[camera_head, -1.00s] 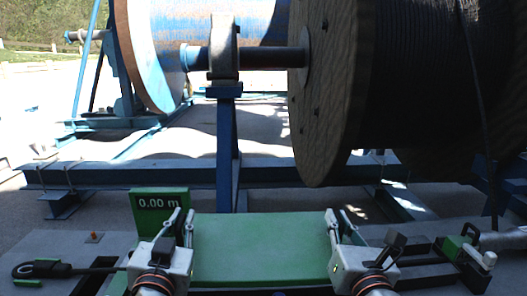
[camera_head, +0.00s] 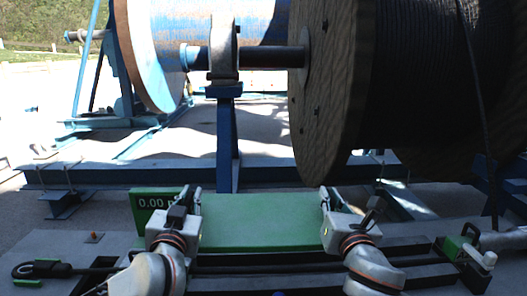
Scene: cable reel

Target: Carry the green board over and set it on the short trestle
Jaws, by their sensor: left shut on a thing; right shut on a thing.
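The green board (camera_head: 262,222) is a flat rectangle in the lower middle of the head view, held between my two grippers. My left gripper (camera_head: 193,203) is shut on its left edge, and my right gripper (camera_head: 327,200) is shut on its right edge. The board looks roughly level; how far it is above the surface under it, I cannot tell. I cannot make out the short trestle for certain.
A green display box (camera_head: 146,201) stands just left of the board, partly hidden by my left gripper. Dark rails and a cable (camera_head: 290,266) run across the bench in front. A large wooden cable reel (camera_head: 335,95) stands behind on a blue frame (camera_head: 228,145).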

